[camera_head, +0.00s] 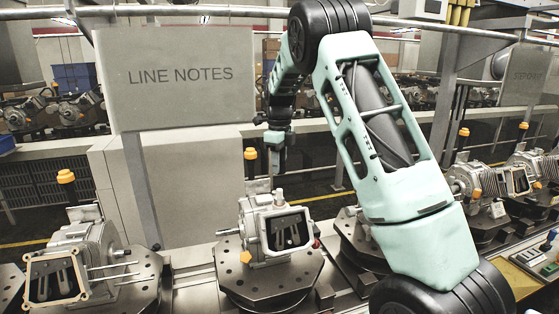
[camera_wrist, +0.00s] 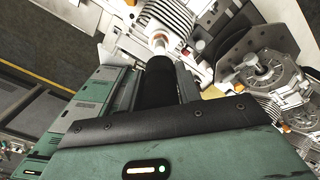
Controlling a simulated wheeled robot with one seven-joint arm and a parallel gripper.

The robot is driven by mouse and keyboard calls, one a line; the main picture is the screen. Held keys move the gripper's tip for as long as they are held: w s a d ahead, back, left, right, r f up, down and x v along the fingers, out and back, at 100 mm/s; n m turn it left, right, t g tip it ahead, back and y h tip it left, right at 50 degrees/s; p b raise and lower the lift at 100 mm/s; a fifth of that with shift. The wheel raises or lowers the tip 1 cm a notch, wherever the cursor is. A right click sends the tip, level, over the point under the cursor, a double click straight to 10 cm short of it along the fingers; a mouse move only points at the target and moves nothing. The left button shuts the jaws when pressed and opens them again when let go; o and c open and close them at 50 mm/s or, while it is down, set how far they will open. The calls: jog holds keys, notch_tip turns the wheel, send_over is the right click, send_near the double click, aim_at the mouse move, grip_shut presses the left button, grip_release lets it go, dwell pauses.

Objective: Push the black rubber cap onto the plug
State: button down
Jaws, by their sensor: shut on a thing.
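My gripper (camera_head: 279,163) points down above the middle gearbox (camera_head: 262,222) in the head view. It is shut on the black rubber cap (camera_wrist: 155,80), a dark cylinder between the fingers in the wrist view. The plug (camera_head: 279,194) is a pale upright stub on top of the gearbox. It also shows in the wrist view (camera_wrist: 158,40), just past the end of the cap. In the head view there is a gap between gripper and plug. The cap's lower opening is hidden.
The middle gearbox sits on a round dark fixture plate (camera_head: 258,292). Another gearbox (camera_head: 72,262) stands at left, and more (camera_head: 478,182) stand at right. A "LINE NOTES" board (camera_head: 180,95) stands behind. An orange-topped post (camera_head: 250,155) rises left of my gripper.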

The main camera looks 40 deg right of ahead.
aim_at(280, 190)
jog(key=shift+f+b, duration=1.15)
jog(key=shift+f, duration=1.5)
jog(key=shift+f, duration=0.35)
jog(key=shift+f+b, duration=0.65)
jog(key=shift+f, duration=0.7)
jog(key=shift+f, duration=0.35)
jog(key=c, duration=0.9)
grip_release()
jog(key=shift+r, duration=0.1)
notch_tip(280, 190, up, 17)
jog(key=b, duration=0.5)
jog(key=shift+r, duration=0.15)
